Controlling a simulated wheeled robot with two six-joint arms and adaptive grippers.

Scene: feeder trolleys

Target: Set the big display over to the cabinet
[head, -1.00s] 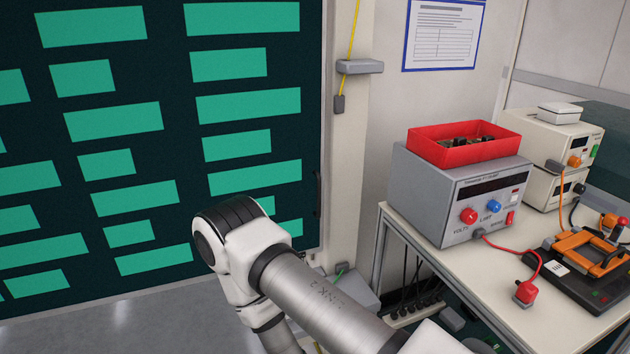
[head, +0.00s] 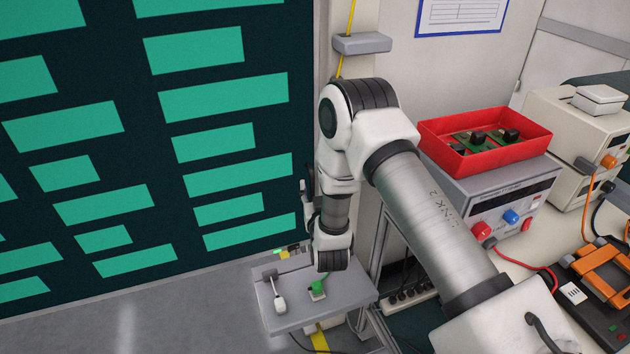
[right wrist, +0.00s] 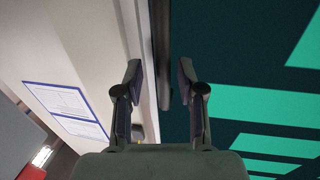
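The big display (head: 150,225) is a large dark panel with teal bars, filling the left of the head view. Its right edge meets a pale upright frame. In the right wrist view the display (right wrist: 245,85) fills the right side, and a dark upright handle (right wrist: 161,45) runs along its edge. My right gripper (head: 307,192) is beside that edge, partly hidden by my own arm. Its fingers (right wrist: 160,75) are apart in the right wrist view, with the handle in line between them; contact cannot be told. My left gripper is out of view. I cannot make out a cabinet for certain.
At right, a bench carries a grey power supply (head: 520,205), a red bin (head: 535,135) and other instruments. Grey floor (head: 180,325) is clear before the display.

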